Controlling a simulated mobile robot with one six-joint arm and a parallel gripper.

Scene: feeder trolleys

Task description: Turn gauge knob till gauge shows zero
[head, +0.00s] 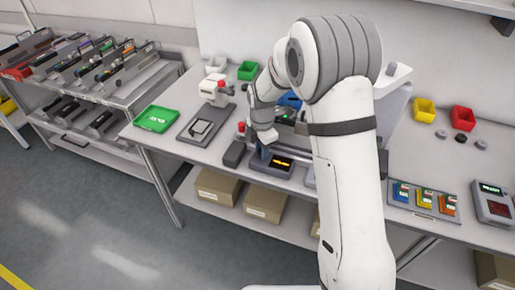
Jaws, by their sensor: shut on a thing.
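The gauge (271,168) is a dark, low box near the front edge of the bench, in the middle of the head view. Its small display (281,162) glows orange; the digits are too small to read. My gripper (264,150) points down at the left end of the gauge and is shut on its knob. The knob itself is mostly hidden by the fingers. My arm comes in from the right and covers the bench just right of the gauge.
A green tray (157,118) and a grey plate with a press (216,92) stand to the left. Coloured modules (424,198) and a display unit (493,205) stand to the right. A feeder rack (100,70) is at the left. Cardboard boxes (266,200) sit below.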

